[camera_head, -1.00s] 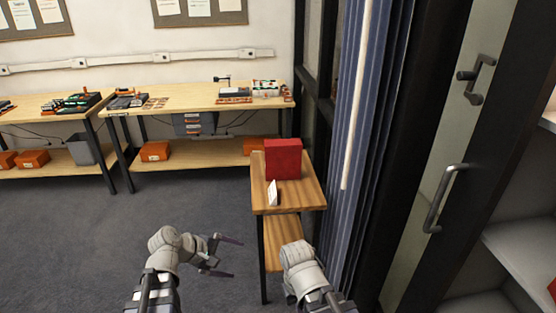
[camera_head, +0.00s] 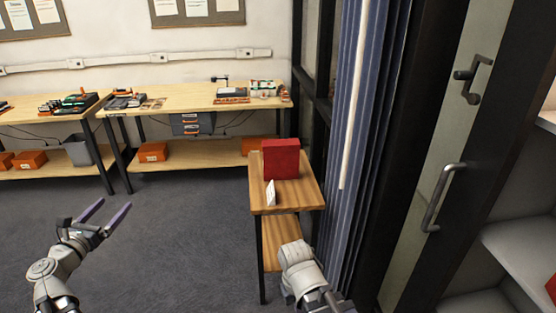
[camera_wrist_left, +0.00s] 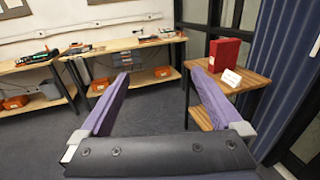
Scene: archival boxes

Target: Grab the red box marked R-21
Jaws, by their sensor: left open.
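A red box (camera_head: 281,158) stands upright on a small wooden side table (camera_head: 300,200) in the head view. A white card (camera_head: 270,193) stands in front of it; its marking is too small to read. In the left wrist view the red box (camera_wrist_left: 225,60) and the card (camera_wrist_left: 231,78) show at the upper right, beyond the right finger. My left gripper (camera_head: 112,218) is open and empty, well to the left of the side table and apart from it. My right arm (camera_head: 303,272) shows at the table's front; its fingertips are not visible.
Long workbenches (camera_head: 190,102) with tools stand along the back wall, with orange bins (camera_head: 152,152) on their lower shelves. A blue curtain (camera_head: 350,130) hangs right of the side table. A glass door with handles (camera_head: 443,197) is at the right. Carpet at the left is clear.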

